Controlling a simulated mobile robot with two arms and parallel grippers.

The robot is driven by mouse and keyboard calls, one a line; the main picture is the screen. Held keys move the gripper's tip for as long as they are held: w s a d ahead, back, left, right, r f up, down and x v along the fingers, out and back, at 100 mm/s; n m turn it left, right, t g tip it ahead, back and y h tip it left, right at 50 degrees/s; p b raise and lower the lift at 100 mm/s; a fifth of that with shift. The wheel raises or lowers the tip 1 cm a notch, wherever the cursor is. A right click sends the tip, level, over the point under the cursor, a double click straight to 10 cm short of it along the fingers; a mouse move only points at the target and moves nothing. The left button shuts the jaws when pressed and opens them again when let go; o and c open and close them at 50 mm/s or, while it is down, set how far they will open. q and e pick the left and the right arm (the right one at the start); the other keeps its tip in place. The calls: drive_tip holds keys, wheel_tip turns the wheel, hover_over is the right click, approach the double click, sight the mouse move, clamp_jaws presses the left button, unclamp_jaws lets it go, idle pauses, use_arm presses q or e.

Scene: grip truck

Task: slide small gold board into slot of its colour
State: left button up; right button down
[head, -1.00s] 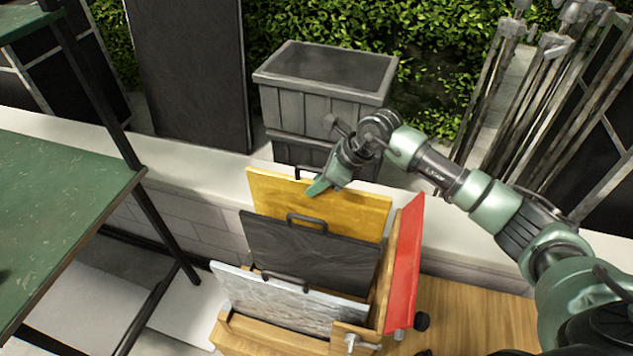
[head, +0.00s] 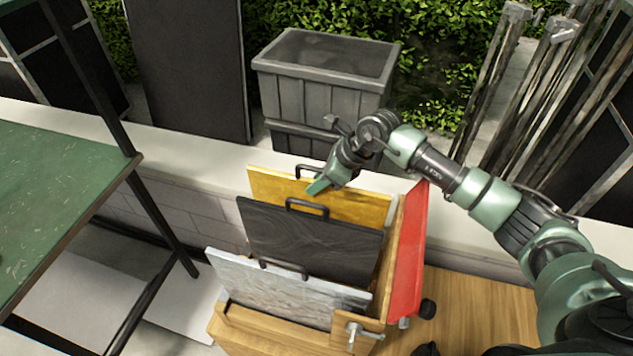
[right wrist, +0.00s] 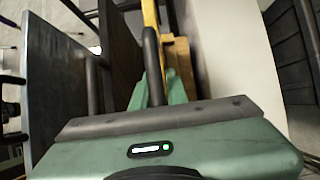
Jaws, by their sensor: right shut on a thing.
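The gold board (head: 345,204) stands upright at the back of the wooden rack (head: 262,341). Its lower part is hidden behind the black board. My right gripper (head: 318,186) is at its top edge, shut on its dark handle (head: 309,169). In the right wrist view, the green fingers (right wrist: 158,92) close around the dark handle (right wrist: 152,62), with a strip of gold board (right wrist: 150,14) beyond. The slots and their colours are hidden. My left gripper is out of view.
A black board (head: 310,240) and a marbled grey board (head: 285,290), each with a handle, stand in front of the gold one. A red panel (head: 408,250) flanks the rack. A grey bin (head: 325,85) stands behind. A green table (head: 60,190) is left.

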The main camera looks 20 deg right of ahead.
drive_tip(key=shift+f+b, duration=1.15)
drive_tip(key=shift+f, duration=0.2)
drive_tip(key=shift+f+b, duration=0.35)
drive_tip(key=shift+b, duration=0.05)
drive_tip(key=c, duration=1.3)
unclamp_jaws()
